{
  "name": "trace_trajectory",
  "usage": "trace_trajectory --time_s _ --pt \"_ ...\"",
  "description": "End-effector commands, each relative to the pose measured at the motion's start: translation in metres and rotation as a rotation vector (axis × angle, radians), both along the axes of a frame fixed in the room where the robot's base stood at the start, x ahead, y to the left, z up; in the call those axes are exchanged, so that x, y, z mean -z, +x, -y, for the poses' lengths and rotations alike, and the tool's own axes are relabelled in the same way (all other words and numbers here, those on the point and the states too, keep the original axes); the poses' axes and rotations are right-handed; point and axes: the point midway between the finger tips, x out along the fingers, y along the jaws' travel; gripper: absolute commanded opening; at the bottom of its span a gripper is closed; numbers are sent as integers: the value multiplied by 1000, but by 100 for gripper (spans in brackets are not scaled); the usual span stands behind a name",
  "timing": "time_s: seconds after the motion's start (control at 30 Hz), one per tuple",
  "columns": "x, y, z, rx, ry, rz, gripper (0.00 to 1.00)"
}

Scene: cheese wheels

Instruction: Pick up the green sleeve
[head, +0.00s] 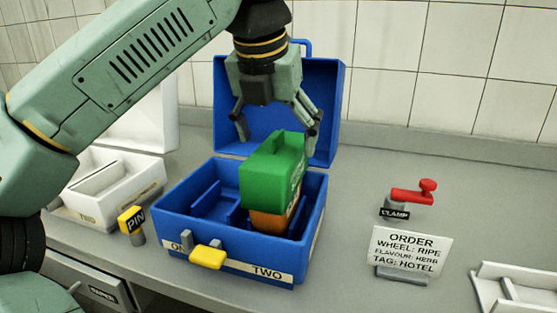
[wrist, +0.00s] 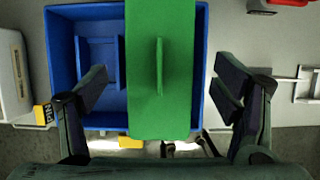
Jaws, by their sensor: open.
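The green sleeve (head: 270,170) is a block with a raised fin on top. It stands upright in the right-hand part of the open blue case (head: 175,222), above the label TWO, over an orange-brown lower part (head: 268,222). In the wrist view the sleeve (wrist: 178,85) shows from above, its fin running up the picture. My gripper (head: 275,140) hangs above and behind the sleeve in the head view, open. In the wrist view its fingers (wrist: 163,90) are spread wide on either side, apart from the sleeve. The case's left compartment looks empty.
The blue lid (head: 325,85) stands open behind my gripper. A yellow latch (head: 207,257) is on the case front. A yellow PIN handle (head: 132,218), white case (head: 150,180), red CLAMP lever (head: 415,195), order sign (head: 410,250) and white fixture (head: 520,290) stand around it on the grey counter.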

Motion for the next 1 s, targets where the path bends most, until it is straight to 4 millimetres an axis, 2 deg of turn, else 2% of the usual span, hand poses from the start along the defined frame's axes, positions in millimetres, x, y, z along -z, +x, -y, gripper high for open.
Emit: trace_trajectory --time_s 0.3,0.6,1.0 --pt "40 14 5 3 -3 -1 82" --pt "46 16 5 2 -2 -1 82" --pt "46 16 5 2 -2 -1 55"
